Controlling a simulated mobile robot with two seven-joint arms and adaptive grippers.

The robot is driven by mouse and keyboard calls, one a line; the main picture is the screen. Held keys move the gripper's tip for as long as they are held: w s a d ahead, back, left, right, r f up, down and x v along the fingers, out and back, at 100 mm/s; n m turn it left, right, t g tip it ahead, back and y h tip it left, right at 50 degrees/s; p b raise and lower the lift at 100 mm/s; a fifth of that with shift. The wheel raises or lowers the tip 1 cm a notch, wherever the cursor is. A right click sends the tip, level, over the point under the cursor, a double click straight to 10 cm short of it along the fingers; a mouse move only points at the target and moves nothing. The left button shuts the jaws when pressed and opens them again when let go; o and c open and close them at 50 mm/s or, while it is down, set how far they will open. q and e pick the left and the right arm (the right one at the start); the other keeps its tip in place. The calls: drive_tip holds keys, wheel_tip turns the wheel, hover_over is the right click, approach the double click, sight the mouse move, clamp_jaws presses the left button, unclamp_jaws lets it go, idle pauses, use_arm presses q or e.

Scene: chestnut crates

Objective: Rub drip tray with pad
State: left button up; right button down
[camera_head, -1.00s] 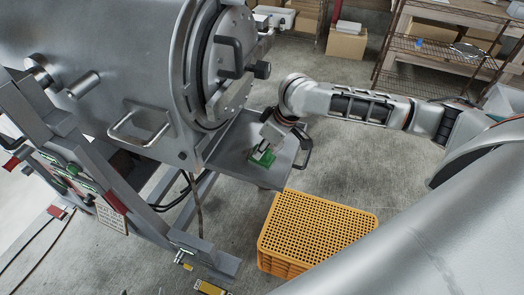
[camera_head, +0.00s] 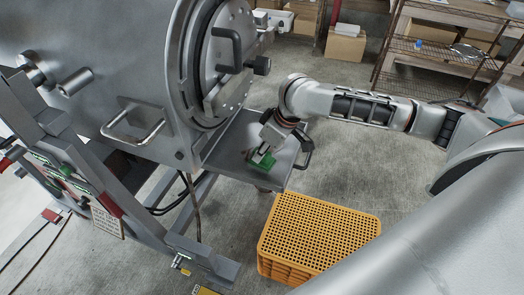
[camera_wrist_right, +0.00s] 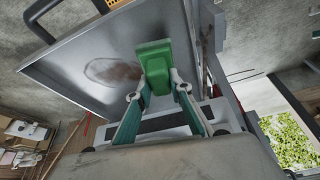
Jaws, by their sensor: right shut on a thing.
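The drip tray (camera_head: 231,143) is a grey metal tray with a raised edge, below the round door of the big steel machine. In the right wrist view the tray (camera_wrist_right: 65,62) carries a brown ring-shaped stain (camera_wrist_right: 112,72). My right gripper (camera_head: 264,153) is shut on a green pad (camera_head: 261,168), over the tray's right part. In the right wrist view my right gripper (camera_wrist_right: 158,90) holds the pad (camera_wrist_right: 154,64) just beside the stain. I cannot tell whether the pad touches the tray. My left gripper is not in view.
The steel machine's door (camera_head: 227,62) stands above the tray. A black handle (camera_head: 307,153) sits at the tray's right end. A yellow crate (camera_head: 318,232) stands on the floor in front. A container of green stuff (camera_wrist_right: 290,140) shows in the right wrist view.

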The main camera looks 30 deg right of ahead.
drive_tip(key=shift+f, duration=0.45)
drive_tip(key=shift+f, duration=0.55)
drive_tip(key=shift+d, duration=0.1)
